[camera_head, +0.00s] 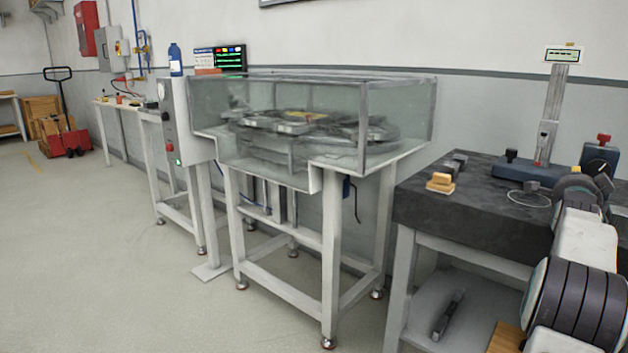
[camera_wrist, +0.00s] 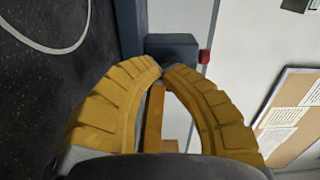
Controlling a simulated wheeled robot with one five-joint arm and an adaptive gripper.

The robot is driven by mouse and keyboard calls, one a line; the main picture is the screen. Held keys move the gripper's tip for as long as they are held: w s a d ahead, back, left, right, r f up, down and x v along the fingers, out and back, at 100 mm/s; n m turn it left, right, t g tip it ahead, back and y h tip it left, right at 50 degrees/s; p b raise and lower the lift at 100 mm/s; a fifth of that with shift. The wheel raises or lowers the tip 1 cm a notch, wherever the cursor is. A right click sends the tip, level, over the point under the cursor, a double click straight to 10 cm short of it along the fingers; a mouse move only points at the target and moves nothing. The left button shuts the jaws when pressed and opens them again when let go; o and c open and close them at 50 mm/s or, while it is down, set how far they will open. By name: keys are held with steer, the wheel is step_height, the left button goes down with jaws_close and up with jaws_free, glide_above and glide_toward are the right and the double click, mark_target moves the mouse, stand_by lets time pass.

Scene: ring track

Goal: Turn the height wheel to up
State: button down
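A height gauge stands on the dark stone-topped table, with an upright grey column (camera_head: 552,105), a small display on top and a blue base (camera_head: 528,170). I cannot tell which part is the height wheel. In the wrist view, a blue block (camera_wrist: 172,47) with a red end (camera_wrist: 205,57) lies just beyond my gripper (camera_wrist: 163,68). Its yellow fingers meet at the tips, with nothing visible between them.
Open floor (camera_head: 110,260) lies at left.

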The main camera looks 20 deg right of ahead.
steer(key=shift+s+a+r+n, duration=0.1)
steer(key=shift+s+r+n, duration=0.1)
steer(key=shift+n, duration=1)
steer(key=shift+w+d+r+p, duration=0.1)
steer(key=shift+d+r+p, duration=0.1)
steer(key=shift+p, duration=0.35)
steer(key=d+p, duration=0.1)
steer(key=p, duration=0.1)
steer(key=w+d+p, duration=0.1)
steer(key=p, duration=0.1)
steer(key=shift+w+d+n, duration=0.2)
steer(key=shift+w+n, duration=0.1)
steer(key=p+x, duration=0.3)
steer(key=p, duration=0.1)
steer(key=shift+w+d, duration=0.1)
steer(key=shift+d, duration=0.05)
steer(key=shift+w+f, duration=0.15)
steer(key=shift+w, duration=0.05)
steer(key=shift+w+b, duration=0.1)
steer(key=shift+b, duration=0.2)
steer(key=shift+a+f+b, duration=0.35)
steer(key=shift+a+b, duration=0.25)
steer(key=shift+b, duration=0.55)
steer(key=b+v, duration=0.4)
steer(key=b, duration=0.1)
steer(key=shift+s+a, duration=0.15)
steer(key=shift+s, duration=0.25)
steer(key=shift+s+a+r+b, duration=0.15)
steer(key=shift+a+r+b, duration=0.05)
steer(key=shift+b, duration=0.15)
